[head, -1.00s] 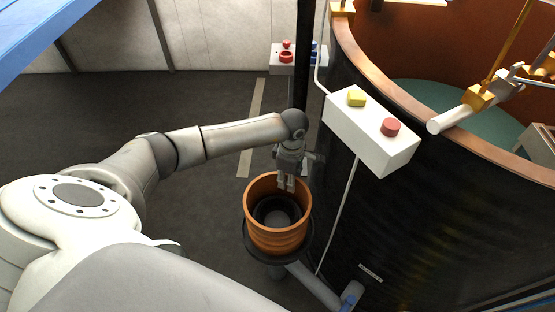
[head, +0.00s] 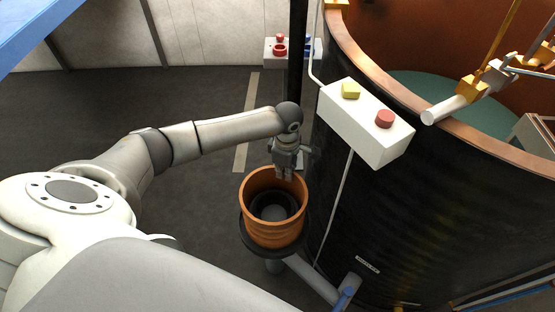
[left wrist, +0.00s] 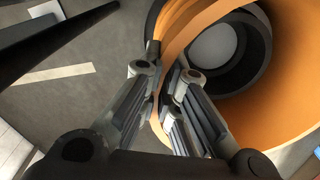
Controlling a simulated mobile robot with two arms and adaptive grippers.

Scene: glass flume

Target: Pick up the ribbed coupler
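The ribbed coupler (head: 273,230) is an orange, open-topped ring with ribbed sides. It stands upright in the middle of the head view, and its wall curves through the left wrist view (left wrist: 296,70). My left gripper (head: 285,176) reaches down at its far rim. In the left wrist view, the left gripper (left wrist: 165,80) has its fingers close together, one on each side of the coupler's wall, and appears shut on it. Finger contact is partly hidden. My right gripper is in neither view.
The coupler sits on a dark round support (head: 246,238) with a grey pipe (head: 312,277) below. A large dark tank (head: 400,215) stands close on the right. A white button box (head: 366,130) overhangs nearby. Floor to the left is open.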

